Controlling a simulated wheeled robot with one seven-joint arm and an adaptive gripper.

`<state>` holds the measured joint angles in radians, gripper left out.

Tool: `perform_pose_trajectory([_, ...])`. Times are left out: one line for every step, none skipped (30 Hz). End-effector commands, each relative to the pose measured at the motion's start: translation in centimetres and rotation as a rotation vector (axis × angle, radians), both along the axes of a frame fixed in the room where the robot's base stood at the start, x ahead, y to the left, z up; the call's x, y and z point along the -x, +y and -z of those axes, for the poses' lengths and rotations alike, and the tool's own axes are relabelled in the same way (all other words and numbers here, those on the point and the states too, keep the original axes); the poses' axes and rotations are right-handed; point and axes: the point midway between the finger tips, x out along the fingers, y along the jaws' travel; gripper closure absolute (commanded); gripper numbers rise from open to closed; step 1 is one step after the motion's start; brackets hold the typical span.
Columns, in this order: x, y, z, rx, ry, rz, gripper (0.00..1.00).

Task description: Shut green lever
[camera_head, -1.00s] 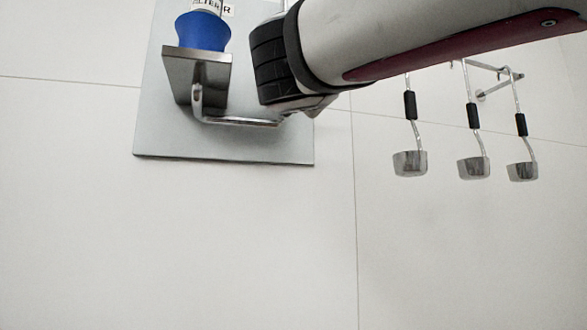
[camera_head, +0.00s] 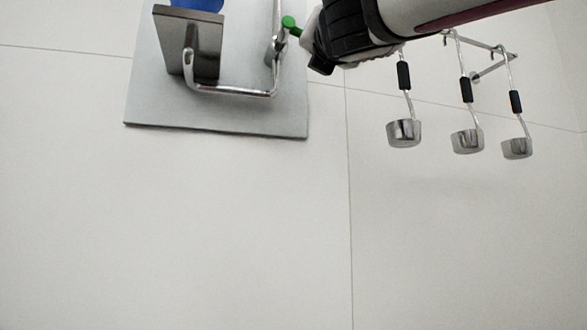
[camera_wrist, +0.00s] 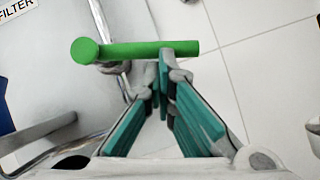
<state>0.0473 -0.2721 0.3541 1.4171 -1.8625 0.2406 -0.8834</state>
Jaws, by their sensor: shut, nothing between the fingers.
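The green lever (camera_head: 291,25) shows at the top of the head view, beside a vertical chrome pipe (camera_head: 277,45) on a grey wall panel. In the wrist view the green lever (camera_wrist: 130,51) is a bar lying across the picture, with a round end at the left. My gripper (camera_wrist: 164,62) is shut and empty, its tips overlapping the bar right of its middle; I cannot tell whether they touch it. In the head view my gripper (camera_head: 304,38) is just right of the lever, partly hidden by my wrist.
A bent chrome pipe (camera_head: 235,91) runs below a dark metal bracket (camera_head: 187,45) and a blue part (camera_head: 200,4) at the left. Several metal ladles (camera_head: 467,140) hang from a wall rack at the right. The tiled wall (camera_head: 180,230) below is clear.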

Motion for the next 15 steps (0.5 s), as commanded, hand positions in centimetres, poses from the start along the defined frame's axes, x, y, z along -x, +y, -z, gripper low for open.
perform_pose_trajectory([-0.10, -0.19, -0.12, 0.000, 0.000, 0.002, 1.00])
perform_pose_trajectory([-0.12, -0.25, -0.18, 0.000, 0.001, 0.002, 1.00])
perform_pose_trajectory([-0.14, -0.32, -0.27, -0.002, 0.001, 0.002, 1.00])
perform_pose_trajectory([-0.16, -0.36, -0.33, -0.002, 0.001, 0.002, 1.00])
perform_pose_trajectory([-0.17, -0.41, -0.40, -0.001, 0.001, 0.002, 1.00])
perform_pose_trajectory([-0.19, -0.45, -0.48, 0.000, 0.001, 0.002, 1.00])
perform_pose_trajectory([-0.20, -0.49, -0.53, 0.000, 0.001, 0.002, 1.00])
perform_pose_trajectory([-0.21, -0.52, -0.59, -0.001, 0.001, 0.002, 1.00])
perform_pose_trajectory([-0.22, -0.55, -0.65, -0.001, 0.001, 0.002, 1.00])
perform_pose_trajectory([-0.22, -0.58, -0.69, -0.002, 0.001, 0.001, 1.00])
perform_pose_trajectory([-0.24, -0.61, -0.73, -0.002, 0.001, 0.001, 1.00])
perform_pose_trajectory([-0.25, -0.64, -0.77, -0.002, 0.001, 0.001, 1.00])
perform_pose_trajectory([-0.26, -0.66, -0.81, -0.002, 0.001, 0.001, 1.00])
perform_pose_trajectory([-0.26, -0.67, -0.85, -0.001, 0.002, 0.001, 1.00])
perform_pose_trajectory([-0.27, -0.69, -0.88, -0.001, 0.002, 0.001, 1.00])
